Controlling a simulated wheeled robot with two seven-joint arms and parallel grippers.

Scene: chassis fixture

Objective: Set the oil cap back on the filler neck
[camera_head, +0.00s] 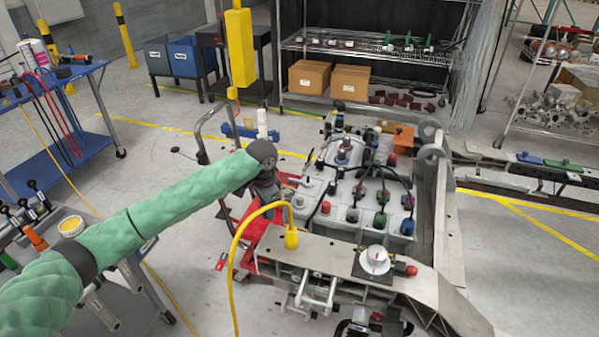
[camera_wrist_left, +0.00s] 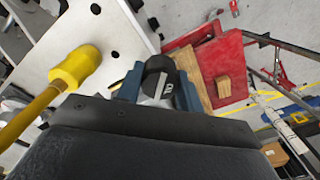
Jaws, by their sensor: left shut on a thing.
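My left gripper (camera_head: 270,192) is at the left side of the grey engine unit on the chassis fixture, beyond the yellow cable plug. In the left wrist view its blue-grey fingers (camera_wrist_left: 158,92) are shut on a black cap (camera_wrist_left: 158,68) with a pale mark on its face. A silvery piece shows between the fingers beside the black cap; I cannot tell whether it is part of the cap. The head view hides the cap behind the wrist. I cannot pick out the filler neck with certainty. My right gripper is not in view.
A yellow plug (camera_head: 291,238) with a yellow cable stands close to my gripper, and also shows in the left wrist view (camera_wrist_left: 76,70). A red plate (camera_wrist_left: 222,62) with a wooden block lies beside the fingers. A white dial (camera_head: 375,260) sits on the fixture's front beam.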

